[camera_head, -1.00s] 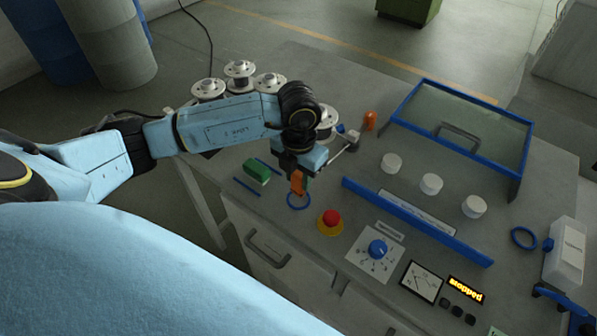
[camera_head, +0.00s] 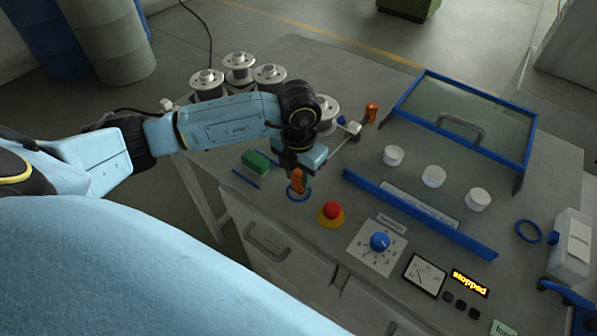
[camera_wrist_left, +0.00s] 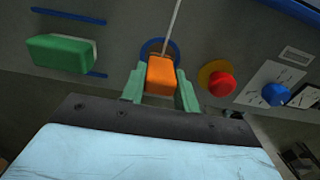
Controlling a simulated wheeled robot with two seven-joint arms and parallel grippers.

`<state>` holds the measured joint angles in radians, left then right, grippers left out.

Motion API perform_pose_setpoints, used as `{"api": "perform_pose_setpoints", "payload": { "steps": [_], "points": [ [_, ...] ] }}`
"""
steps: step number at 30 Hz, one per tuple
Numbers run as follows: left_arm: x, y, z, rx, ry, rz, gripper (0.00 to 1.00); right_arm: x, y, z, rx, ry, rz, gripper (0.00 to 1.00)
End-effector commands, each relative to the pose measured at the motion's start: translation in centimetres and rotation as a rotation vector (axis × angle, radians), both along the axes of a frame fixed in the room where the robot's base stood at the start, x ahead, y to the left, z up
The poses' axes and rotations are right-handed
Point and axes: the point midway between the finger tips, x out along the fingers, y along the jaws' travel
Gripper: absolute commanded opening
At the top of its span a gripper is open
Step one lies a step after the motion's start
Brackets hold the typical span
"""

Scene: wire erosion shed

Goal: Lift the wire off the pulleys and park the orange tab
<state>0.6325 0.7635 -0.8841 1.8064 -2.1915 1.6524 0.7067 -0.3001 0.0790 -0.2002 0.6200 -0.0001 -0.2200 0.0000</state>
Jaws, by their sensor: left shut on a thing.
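My left gripper (camera_head: 297,181) is shut on the orange tab (camera_wrist_left: 160,76), with a green finger on each side of it. The tab is in front of a blue ring (camera_head: 299,194) on the panel top; I cannot tell whether it touches the ring. A thin pale wire (camera_wrist_left: 174,22) runs up from the tab in the left wrist view. In the head view the arm hides part of the wire's path. Several white round pieces, perhaps the pulleys, stand in a row, one of them in the middle (camera_head: 434,176). My right gripper is not in view.
A green block (camera_head: 256,162) lies left of the tab, and a red button (camera_head: 333,210) on a yellow base sits to its right. A blue rail (camera_head: 420,213), a blue dial (camera_head: 380,241) and a blue-framed glass cover (camera_head: 470,117) are further right. Metal spools (camera_head: 238,66) stand behind the arm.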

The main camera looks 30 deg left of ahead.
Motion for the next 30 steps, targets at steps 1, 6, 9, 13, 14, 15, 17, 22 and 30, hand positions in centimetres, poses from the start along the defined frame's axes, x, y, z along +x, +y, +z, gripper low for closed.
{"api": "perform_pose_setpoints", "payload": {
  "steps": [1,6,9,13,14,15,17,22,30],
  "points": [
    [0.0,0.0,-0.3,0.000,0.000,0.000,0.07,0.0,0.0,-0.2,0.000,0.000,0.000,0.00],
    [0.0,0.0,-0.4,0.000,0.000,0.000,0.07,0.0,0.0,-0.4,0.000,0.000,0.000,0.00],
    [0.0,0.0,-0.4,0.000,-0.001,0.000,0.07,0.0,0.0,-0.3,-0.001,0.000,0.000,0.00],
    [0.0,0.0,-0.4,0.000,-0.001,0.000,0.40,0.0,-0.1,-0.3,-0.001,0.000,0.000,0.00],
    [0.0,0.0,-0.4,0.000,-0.001,0.000,0.44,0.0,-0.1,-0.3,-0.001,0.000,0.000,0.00],
    [0.0,0.0,-0.4,0.000,-0.001,0.000,0.49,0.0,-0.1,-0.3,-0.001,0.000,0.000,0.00],
    [0.0,0.0,-0.4,0.000,-0.001,0.000,0.56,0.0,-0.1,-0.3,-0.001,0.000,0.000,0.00],
    [0.0,0.0,-0.4,0.000,0.000,0.000,0.56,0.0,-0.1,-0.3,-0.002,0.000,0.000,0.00],
    [0.1,0.0,1.2,-0.001,-0.003,-0.001,0.56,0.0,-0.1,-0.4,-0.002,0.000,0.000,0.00]
  ]
}}
